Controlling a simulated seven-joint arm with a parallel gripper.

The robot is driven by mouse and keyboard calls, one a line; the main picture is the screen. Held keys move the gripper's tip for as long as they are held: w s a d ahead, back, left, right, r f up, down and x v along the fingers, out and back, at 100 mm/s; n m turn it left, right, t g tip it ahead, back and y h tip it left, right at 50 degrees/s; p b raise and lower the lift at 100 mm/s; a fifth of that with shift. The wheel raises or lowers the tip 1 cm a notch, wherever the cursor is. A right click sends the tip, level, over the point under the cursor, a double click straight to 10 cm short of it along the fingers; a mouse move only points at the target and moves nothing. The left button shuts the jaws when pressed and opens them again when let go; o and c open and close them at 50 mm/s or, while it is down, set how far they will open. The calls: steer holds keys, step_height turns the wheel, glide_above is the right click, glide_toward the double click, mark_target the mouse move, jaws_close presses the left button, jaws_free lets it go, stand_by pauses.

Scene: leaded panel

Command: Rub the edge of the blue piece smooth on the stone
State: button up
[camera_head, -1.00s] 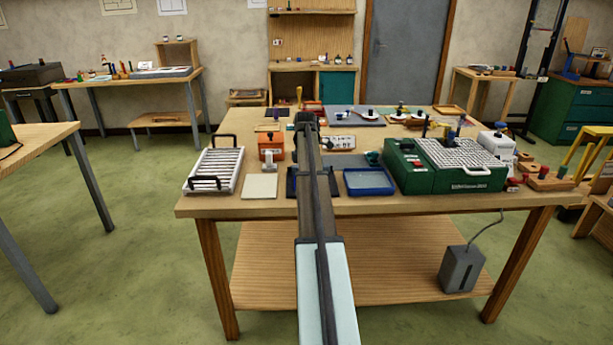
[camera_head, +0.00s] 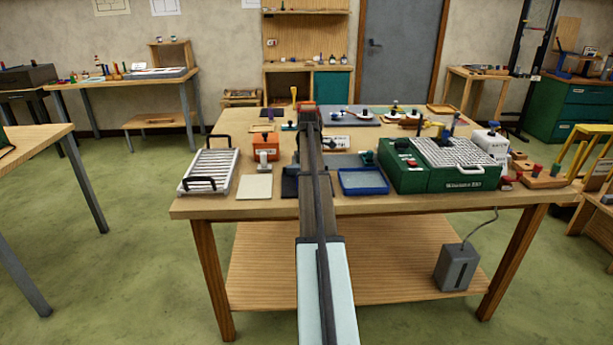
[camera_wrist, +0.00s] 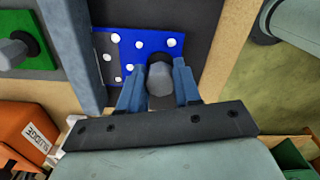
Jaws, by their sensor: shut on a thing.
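In the wrist view a flat blue piece (camera_wrist: 142,38) with several white spots lies over a dark grey surface (camera_wrist: 188,12). A grey knob (camera_wrist: 160,78) stands at its near edge. My gripper (camera_wrist: 160,88) is shut on this knob, one blue-grey finger on each side. A narrow dark strip (camera_wrist: 106,66) with white spots shows beside the piece's left edge. I cannot tell which surface is the stone, or whether the piece's edge touches it. In the head view my arm hides the piece and the fingertips.
A green piece with a grey knob (camera_wrist: 18,50) is at the left of the wrist view. An orange box (camera_head: 265,148), a blue tray (camera_head: 363,181) and a green machine (camera_head: 440,165) stand on the workbench (camera_head: 215,207). A white rack (camera_head: 209,171) is at its left.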

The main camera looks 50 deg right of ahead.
steer(key=shift+s+d, duration=0.1)
steer(key=shift+d, duration=0.05)
steer(key=shift+s+d, duration=0.75)
steer(key=shift+d, duration=0.15)
steer(key=shift+w+a, duration=0.1)
steer(key=shift+w+a, duration=0.85)
steer(key=shift+a, duration=0.1)
steer(key=shift+w+a, duration=0.85)
steer(key=shift+a, duration=0.1)
steer(key=shift+s+d, duration=0.1)
steer(key=shift+s+d, duration=0.75)
steer(key=shift+d, duration=0.25)
